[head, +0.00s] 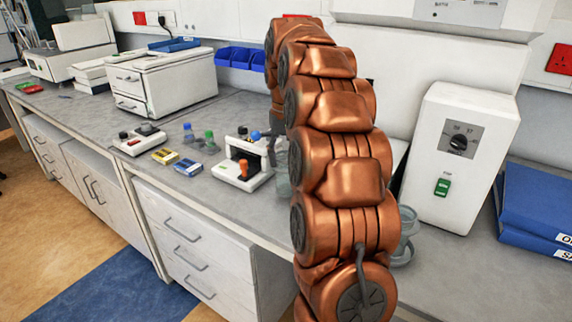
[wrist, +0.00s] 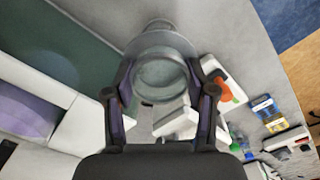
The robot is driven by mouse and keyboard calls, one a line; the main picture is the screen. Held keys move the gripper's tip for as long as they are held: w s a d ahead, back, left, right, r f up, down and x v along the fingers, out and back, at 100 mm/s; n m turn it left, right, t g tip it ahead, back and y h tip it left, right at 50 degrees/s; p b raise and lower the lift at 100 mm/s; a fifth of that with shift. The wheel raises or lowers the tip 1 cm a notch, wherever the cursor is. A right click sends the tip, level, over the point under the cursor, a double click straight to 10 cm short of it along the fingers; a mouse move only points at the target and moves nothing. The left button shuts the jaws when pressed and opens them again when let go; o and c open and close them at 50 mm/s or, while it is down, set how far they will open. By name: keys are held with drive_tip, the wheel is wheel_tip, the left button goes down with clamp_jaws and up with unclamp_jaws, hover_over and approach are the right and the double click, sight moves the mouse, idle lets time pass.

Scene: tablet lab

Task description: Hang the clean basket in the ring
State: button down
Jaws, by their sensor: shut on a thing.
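My gripper (wrist: 165,92) shows in the wrist view, with its two dark fingers closed on either side of a small round grey rim, which I take to be the basket (wrist: 161,76). A larger see-through round vessel (wrist: 158,40) shows just beyond it; whether they touch I cannot tell. A white device with an orange knob (head: 245,165) stands on the bench in the head view, left of my arm, and partly shows in the wrist view (wrist: 180,118). My arm hides most of the gripper and the basket in the head view. I cannot make out the ring for certain.
A clear glass vessel (head: 405,232) stands right of my arm, partly hidden. A white dial unit (head: 460,150) and blue binders (head: 540,205) stand farther right. The front bench strip is clear.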

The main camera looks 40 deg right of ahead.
drive_tip(key=shift+f+p, duration=0.3)
drive_tip(key=shift+f, duration=1.15)
drive_tip(key=shift+f, duration=0.1)
drive_tip(key=shift+c, duration=1.8)
unclamp_jaws()
drive_tip(key=shift+r+b, duration=0.55)
drive_tip(key=shift+r, duration=2.8)
wheel_tip(320, 180, up, 6)
drive_tip(key=p, duration=0.3)
hover_over(285, 166)
drive_tip(key=w+d, duration=0.2)
drive_tip(key=shift+a+f, duration=0.2)
